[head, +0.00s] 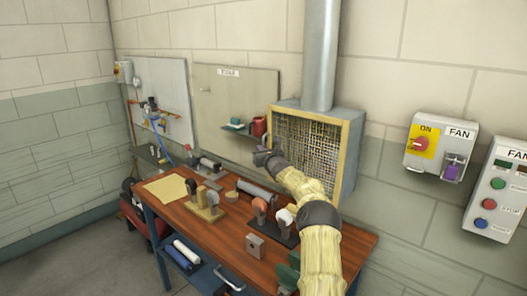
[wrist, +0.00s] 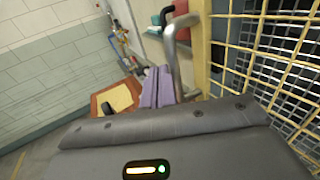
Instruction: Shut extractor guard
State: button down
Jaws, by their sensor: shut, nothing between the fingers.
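The extractor guard (head: 305,143) is a wire-mesh panel in a yellow frame at the front of a grey box under a metal duct. In the wrist view its mesh (wrist: 275,45) fills the right side. A grey bent metal handle (wrist: 175,62) stands at the left yellow edge of the guard. I cannot tell whether the guard sits flush with the box. My gripper (head: 258,153) is in front of the guard's lower left side. Its purple fingers (wrist: 157,88) are shut and empty, just left of the handle; contact is unclear.
A wooden workbench (head: 195,238) with clamps and tools runs below my arm. A red item (head: 258,127) sits on a small shelf left of the guard. A yellow FAN switch (head: 424,143) and a button panel (head: 497,195) are on the wall at right.

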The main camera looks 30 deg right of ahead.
jog(key=shift+a, duration=0.15)
jog(key=shift+f+b, duration=0.2)
jog(key=shift+b, duration=0.45)
jog(key=s+a+b, duration=0.7)
jog(key=a+b, duration=0.5)
jog(key=b, duration=0.6)
jog(key=shift+r+b, duration=0.15)
jog(key=shift+b, duration=0.15)
jog(key=shift+s, duration=0.1)
